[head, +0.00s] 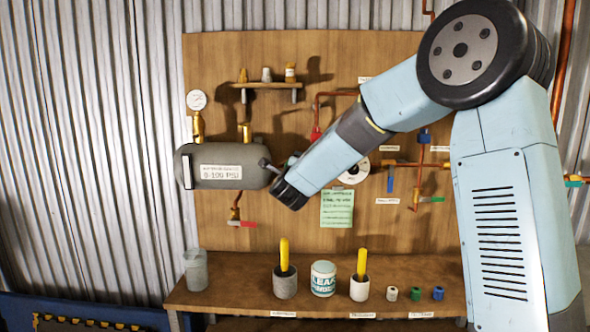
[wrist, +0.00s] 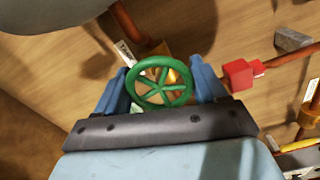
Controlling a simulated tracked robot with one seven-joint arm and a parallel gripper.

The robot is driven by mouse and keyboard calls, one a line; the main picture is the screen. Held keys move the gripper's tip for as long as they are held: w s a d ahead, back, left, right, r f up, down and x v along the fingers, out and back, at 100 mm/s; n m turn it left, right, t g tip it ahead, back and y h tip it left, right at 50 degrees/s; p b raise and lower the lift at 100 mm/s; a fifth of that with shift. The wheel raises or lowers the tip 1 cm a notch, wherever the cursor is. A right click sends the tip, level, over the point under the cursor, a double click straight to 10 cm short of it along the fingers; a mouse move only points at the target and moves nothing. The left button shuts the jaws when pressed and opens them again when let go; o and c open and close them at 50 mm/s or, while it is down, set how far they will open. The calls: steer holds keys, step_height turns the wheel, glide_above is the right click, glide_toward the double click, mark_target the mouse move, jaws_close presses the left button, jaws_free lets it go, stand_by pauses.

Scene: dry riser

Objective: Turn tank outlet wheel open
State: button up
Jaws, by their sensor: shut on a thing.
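A green spoked handwheel (wrist: 160,99) sits between the two blue fingers of my gripper (wrist: 160,88) in the wrist view. The fingers are shut on the wheel's rim, one on each side. Behind the wheel I see brass and a copper pipe (wrist: 128,25). In the head view my gripper (head: 277,176) is at the right end of the grey tank (head: 230,166). The wheel is mostly hidden there by my gripper and arm.
A red block (wrist: 238,73) on a pipe is close to the right finger. A white gauge (head: 196,100) stands above the tank's left end. A green note (head: 337,208) hangs below my forearm. The bench (head: 230,294) below holds several cups and a tub (head: 323,279).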

steer(key=shift+f+n, duration=0.3)
steer(key=shift+n, duration=0.3)
steer(key=o, duration=0.7)
steer(key=shift+o, duration=1.4)
steer(key=shift+r, duration=0.15)
steer(key=s, duration=1.3)
steer(key=shift+s+a, duration=0.25)
steer(key=shift+s, duration=0.15)
